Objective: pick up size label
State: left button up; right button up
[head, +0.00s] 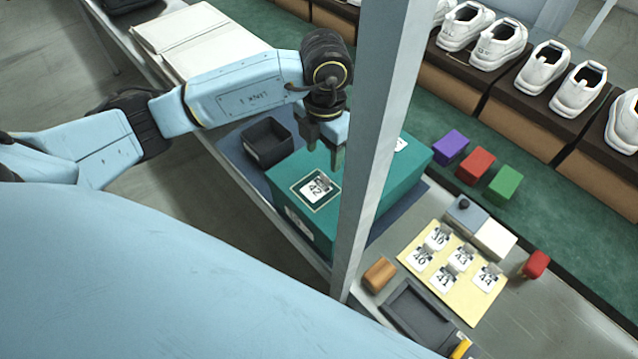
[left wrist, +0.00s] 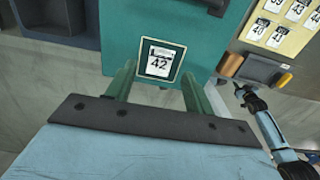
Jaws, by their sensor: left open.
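A white size label (head: 318,188) reading 42 lies inside a dark, pale-edged square on the teal shoe box (head: 290,222), with a small grey tab on it. In the left wrist view the label (left wrist: 160,62) is centred just beyond the fingertips. My left gripper (head: 325,150) is open and empty, pointing down above the box. Its two green fingers (left wrist: 160,82) stand apart, one on each side of the label's line, not touching it. What looks like my right arm's end (left wrist: 242,92) shows at the right of the wrist view, too small to read its jaws.
A grey post (head: 372,150) hides part of the box. An empty dark bin (head: 268,143) stands behind the box. Coloured blocks (head: 475,165) lie beyond.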

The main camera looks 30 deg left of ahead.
aim_at(325, 175)
pick_arm(q)
jog(key=f, duration=0.7)
jog(key=shift+d+f, duration=0.2)
jog(key=shift+d, duration=0.05)
jog(key=shift+c, duration=0.3)
jog(key=c, duration=1)
